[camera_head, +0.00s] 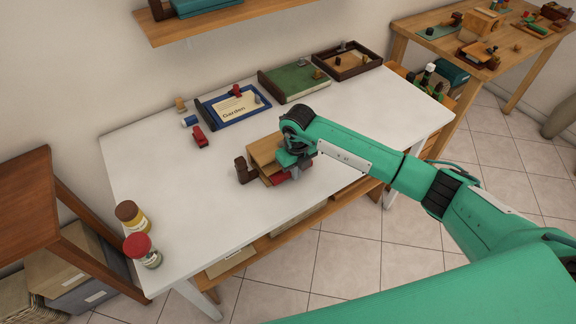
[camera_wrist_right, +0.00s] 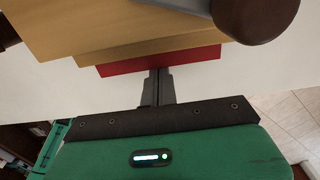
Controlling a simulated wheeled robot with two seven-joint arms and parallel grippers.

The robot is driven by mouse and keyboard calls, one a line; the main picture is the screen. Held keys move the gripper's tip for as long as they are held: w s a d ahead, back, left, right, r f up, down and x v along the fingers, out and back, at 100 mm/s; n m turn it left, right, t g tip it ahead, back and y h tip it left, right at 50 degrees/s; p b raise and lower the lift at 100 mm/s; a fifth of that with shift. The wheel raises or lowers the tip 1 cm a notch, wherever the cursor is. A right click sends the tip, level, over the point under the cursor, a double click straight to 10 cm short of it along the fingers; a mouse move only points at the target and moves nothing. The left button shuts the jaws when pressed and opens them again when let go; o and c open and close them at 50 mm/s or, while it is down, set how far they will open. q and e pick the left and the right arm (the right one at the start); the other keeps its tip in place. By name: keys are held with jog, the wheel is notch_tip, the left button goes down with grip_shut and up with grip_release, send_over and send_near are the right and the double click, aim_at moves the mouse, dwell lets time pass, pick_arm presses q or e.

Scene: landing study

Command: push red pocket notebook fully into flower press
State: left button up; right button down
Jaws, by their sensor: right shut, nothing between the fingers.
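The flower press (camera_head: 262,151) is a stack of light wooden boards on the white table, with a dark brown knob part beside it. In the right wrist view its boards (camera_wrist_right: 110,25) fill the top. The red pocket notebook (camera_wrist_right: 165,62) lies between or under the boards, with a red strip sticking out toward my gripper. In the head view a bit of the notebook (camera_head: 279,178) shows at the near side. My right gripper (camera_wrist_right: 158,73) is shut and empty, its fingertips at the notebook's outer edge; I cannot tell whether they touch. My left gripper is not in view.
A blue framed "Garden" board (camera_head: 213,122), a green book (camera_head: 292,87) and a dark tray (camera_head: 373,65) line the table's back. A red item (camera_head: 200,138) sits left of the press. Two jars (camera_head: 131,214) stand at the left edge.

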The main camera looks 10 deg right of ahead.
jog(key=shift+w+f, duration=0.2)
jog(key=shift+w, duration=0.05)
jog(key=shift+w+d+f+b, duration=0.15)
jog(key=shift+w+b, duration=0.1)
jog(key=shift+b, duration=0.45)
jog(key=shift+w, duration=0.3)
jog(key=shift+s, duration=0.35)
jog(key=shift+s+p, duration=0.45)
jog(key=shift+s, duration=0.25)
